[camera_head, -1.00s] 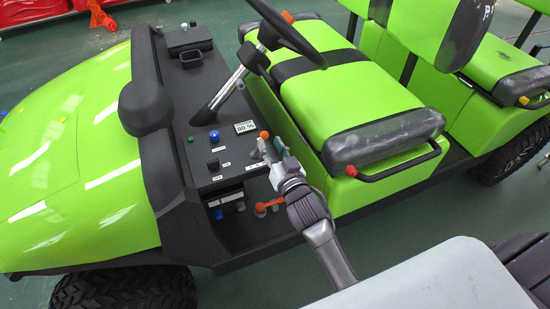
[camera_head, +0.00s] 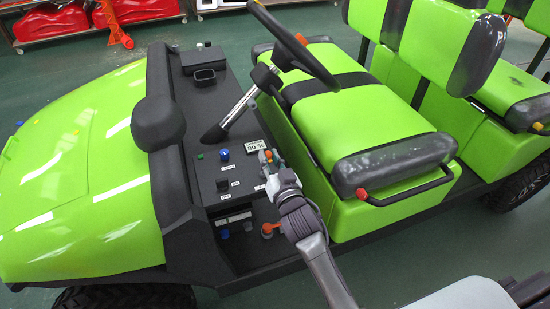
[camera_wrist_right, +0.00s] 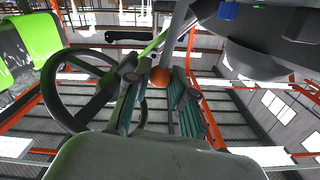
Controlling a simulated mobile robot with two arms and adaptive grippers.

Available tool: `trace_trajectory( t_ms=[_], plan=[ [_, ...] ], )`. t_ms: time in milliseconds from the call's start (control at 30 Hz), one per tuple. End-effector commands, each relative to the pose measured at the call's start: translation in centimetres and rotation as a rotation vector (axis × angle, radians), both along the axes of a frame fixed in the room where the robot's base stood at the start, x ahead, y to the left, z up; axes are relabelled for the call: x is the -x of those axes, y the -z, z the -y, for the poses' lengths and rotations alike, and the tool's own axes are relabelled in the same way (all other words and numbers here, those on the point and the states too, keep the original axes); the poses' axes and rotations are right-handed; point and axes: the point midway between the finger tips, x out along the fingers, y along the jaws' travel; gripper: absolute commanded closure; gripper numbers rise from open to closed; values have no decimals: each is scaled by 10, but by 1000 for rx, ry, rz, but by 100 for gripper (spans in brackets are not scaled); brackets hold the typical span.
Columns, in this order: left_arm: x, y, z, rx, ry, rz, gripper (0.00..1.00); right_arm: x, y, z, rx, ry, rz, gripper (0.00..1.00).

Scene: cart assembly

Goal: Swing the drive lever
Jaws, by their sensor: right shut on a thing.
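The drive lever with its orange knob (camera_head: 268,154) stands at the right edge of the cart's dark control panel (camera_head: 215,199). My right gripper (camera_head: 268,163) is shut on the lever just under the knob. In the right wrist view the orange knob (camera_wrist_right: 160,77) shows between the fingers of my right gripper (camera_wrist_right: 160,92). The lever's lower part is hidden by the gripper. My left gripper is not in view.
The steering wheel (camera_head: 291,46) and its column rise above the panel. The green front seat (camera_head: 350,115) with a black grab rail (camera_head: 410,192) is close on the right. A second orange handle (camera_head: 271,228) sits low, left of my arm.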

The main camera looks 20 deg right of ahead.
Motion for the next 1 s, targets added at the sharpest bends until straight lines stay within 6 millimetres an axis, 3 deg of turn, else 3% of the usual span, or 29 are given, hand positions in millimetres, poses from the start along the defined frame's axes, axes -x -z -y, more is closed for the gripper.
trace_trajectory(
  t_ms=[867,900,1000],
  plan=[
    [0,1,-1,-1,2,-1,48,1,0,-18,-2,-2,-3,97],
    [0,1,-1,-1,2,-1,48,1,0,-18,-2,-2,-3,76],
    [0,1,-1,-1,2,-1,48,1,0,-17,-2,-2,-3,59]
  ],
)
